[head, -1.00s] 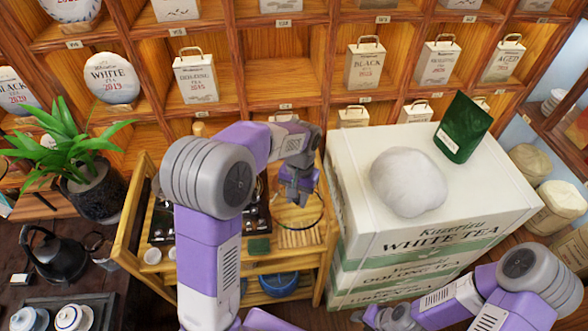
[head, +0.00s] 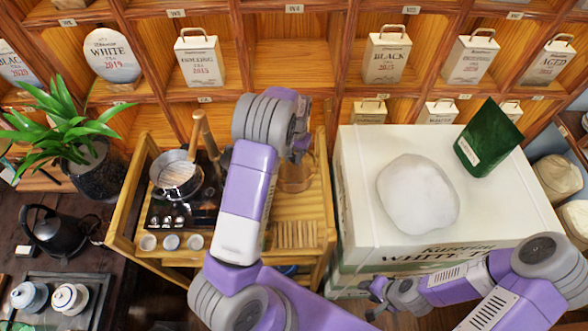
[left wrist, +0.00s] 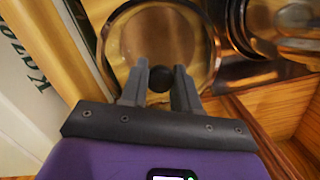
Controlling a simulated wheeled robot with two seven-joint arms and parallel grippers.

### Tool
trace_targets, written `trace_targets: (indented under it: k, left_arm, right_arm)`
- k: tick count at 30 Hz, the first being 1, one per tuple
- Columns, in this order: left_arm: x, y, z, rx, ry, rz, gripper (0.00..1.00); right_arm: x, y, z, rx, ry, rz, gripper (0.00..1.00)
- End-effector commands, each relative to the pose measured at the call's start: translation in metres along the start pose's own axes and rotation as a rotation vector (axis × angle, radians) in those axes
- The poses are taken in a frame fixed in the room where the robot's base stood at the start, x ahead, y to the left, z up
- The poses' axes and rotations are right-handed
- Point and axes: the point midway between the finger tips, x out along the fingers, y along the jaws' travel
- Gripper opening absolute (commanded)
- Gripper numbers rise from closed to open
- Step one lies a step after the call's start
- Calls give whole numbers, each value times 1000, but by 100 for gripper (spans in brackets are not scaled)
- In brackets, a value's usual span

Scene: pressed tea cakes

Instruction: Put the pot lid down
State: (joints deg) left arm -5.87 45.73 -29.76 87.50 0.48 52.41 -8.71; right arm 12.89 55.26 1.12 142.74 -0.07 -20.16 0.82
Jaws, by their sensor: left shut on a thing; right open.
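My left gripper (head: 298,152) is over the right part of the wooden cart, partly hidden by its own arm. In the left wrist view its two fingers (left wrist: 160,82) are shut on the black knob of the pot lid. The pot lid (left wrist: 188,50) is a round glass disc with a metal rim. In the head view part of the lid (head: 295,180) shows below the gripper; whether it touches the cart top I cannot tell. The open steel pot (head: 176,182) stands at the cart's left. My right gripper (head: 376,298) is open and empty before the white box.
The wooden cart (head: 228,258) carries small cups (head: 170,242) and a slatted bamboo piece (head: 296,235) near its front edge. A tall white tea box (head: 365,215) stands right beside it, bearing a white lump (head: 418,195) and a green pouch (head: 488,140). Shelves rise behind.

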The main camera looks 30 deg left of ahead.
Motion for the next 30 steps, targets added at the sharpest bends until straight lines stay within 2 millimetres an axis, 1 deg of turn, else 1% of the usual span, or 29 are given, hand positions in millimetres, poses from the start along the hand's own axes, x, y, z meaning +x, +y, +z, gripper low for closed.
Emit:
trace_targets:
  k: [1, 3, 10, 15, 17, 19, 25, 29, 30]
  left_arm:
    - [11, 0, -1, 0, -2, 0, 0]
    - [20, 0, -2, 0, 0, 1, 0]
    - [35, 0, -4, 1, 1, 0, 0]
    - [62, 0, -8, 0, 0, 1, 0]
    - [69, 0, -8, 0, 0, 1, 0]
    - [72, 0, -9, 1, 2, 1, 0]
    - [71, 1, -9, 1, 3, 1, 0]
    - [75, 1, -10, 0, 3, 1, 0]
    - [75, 1, -10, 0, 2, 1, 34]
  right_arm:
    - [1, 0, 0, 0, 0, 0, 43]
    - [2, 1, 0, 0, 0, 0, 43]
    - [3, 1, 0, 0, 1, 0, 43]
    - [5, 2, -1, 0, 1, 0, 43]
    - [6, 2, -1, 0, 1, 0, 43]
    - [6, 2, -1, 0, 1, 0, 43]
    - [6, 2, -1, 0, 1, 0, 43]
    - [9, 3, -1, 0, 1, 0, 43]
    - [9, 3, -1, 0, 1, 0, 43]
